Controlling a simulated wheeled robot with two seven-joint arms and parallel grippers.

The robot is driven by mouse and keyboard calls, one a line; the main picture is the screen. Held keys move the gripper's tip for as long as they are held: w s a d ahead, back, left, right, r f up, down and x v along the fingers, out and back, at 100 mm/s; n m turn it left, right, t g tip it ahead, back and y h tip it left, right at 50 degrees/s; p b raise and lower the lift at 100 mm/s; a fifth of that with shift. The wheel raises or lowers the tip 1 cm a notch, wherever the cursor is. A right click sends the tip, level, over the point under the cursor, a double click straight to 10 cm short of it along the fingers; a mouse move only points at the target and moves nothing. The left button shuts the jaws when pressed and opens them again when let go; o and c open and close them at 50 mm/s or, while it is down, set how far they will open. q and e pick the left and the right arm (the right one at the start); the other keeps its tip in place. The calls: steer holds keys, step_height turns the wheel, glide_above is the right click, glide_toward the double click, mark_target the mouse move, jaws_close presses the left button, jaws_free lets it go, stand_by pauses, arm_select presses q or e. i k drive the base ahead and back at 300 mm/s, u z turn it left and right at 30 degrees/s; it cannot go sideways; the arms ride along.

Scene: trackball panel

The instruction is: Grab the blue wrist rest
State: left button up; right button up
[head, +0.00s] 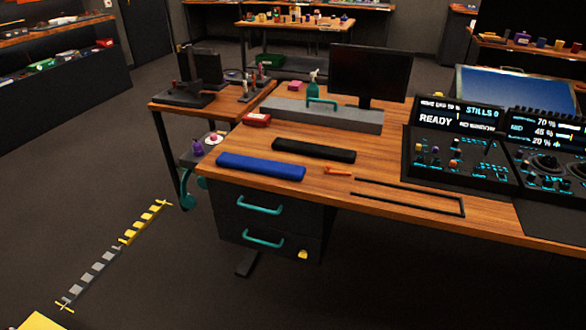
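The blue wrist rest (260,167) is a long, low bar lying on the left front part of the wooden desk (388,170), close to the front edge above the drawers. It is fully in sight and nothing touches it from above. A black bar of similar shape (313,151) lies just behind it and to the right, apart from it. Neither of my grippers shows in the head view.
An orange tool (337,171) and a thin black frame outline (462,204) lie right of the wrist rest. A red box (256,120), a grey long box (320,116) and a monitor (368,72) stand behind. Control panels (459,160) fill the right.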

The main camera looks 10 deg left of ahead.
mark_target(295, 172)
steer(key=z, duration=0.8)
steer(key=i, duration=0.95)
steer(key=u, duration=2.3)
